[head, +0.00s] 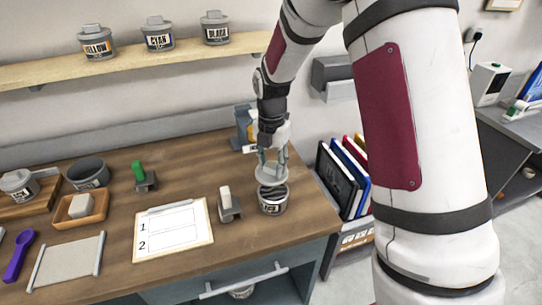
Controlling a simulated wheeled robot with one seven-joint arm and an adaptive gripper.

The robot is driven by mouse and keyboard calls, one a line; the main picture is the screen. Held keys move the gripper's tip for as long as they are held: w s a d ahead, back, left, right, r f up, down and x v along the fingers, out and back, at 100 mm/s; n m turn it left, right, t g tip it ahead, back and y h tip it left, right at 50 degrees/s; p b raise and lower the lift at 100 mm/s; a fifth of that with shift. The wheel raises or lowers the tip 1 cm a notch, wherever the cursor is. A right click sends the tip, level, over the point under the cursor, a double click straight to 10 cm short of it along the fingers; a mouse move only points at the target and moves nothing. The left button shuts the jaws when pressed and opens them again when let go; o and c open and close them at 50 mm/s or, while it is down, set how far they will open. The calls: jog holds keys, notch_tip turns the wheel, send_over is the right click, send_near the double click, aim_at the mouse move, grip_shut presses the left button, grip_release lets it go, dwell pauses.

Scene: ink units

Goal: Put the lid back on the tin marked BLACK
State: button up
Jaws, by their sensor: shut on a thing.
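My gripper (272,157) points down near the right end of the wooden table. It is shut on a round grey lid (271,176). The lid is over an open grey tin (272,203), with the tin's dark inside showing just below it. I cannot tell whether the lid's edge touches the rim. This tin's label is too small to read surely.
A stamp-like block (228,208) and a clipboard sheet (172,230) lie left of the open tin. The table's right edge is close.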

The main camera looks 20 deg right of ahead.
jog(key=shift+s+d+f, duration=0.2)
jog(key=shift+f+b, duration=0.75)
jog(key=shift+f, duration=2.25)
jog(key=shift+f, duration=0.15)
dwell(0.4)
jog(key=o, duration=1.7)
jog(key=shift+r+p, duration=1.05)
jog(key=shift+r, duration=2.45)
jog(key=shift+c, duration=0.6)
